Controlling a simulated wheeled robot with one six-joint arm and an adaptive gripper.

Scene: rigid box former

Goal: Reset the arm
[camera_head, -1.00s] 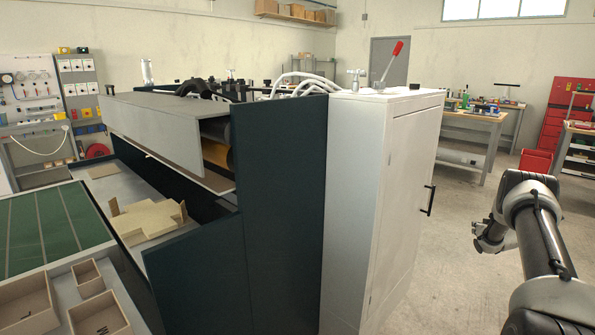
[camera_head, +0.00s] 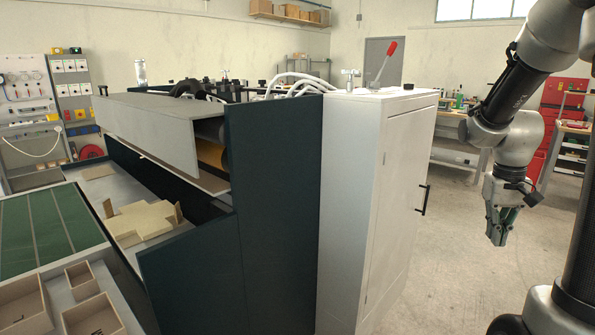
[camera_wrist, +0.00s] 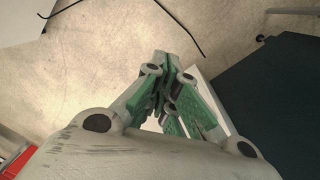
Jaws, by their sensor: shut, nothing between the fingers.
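My gripper (camera_head: 497,240) hangs at the right in the head view, to the right of the white cabinet and apart from it. It points down over open floor. In the wrist view its green-padded fingers (camera_wrist: 172,62) come together at the tips with nothing between them. My arm is raised and bent above it at the right edge of the head view.
The white cabinet (camera_head: 372,215) with a black handle and a red-tipped lever (camera_head: 386,60) on top stands left of my gripper. The dark machine panel (camera_head: 272,200) adjoins it. Workbenches stand behind.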

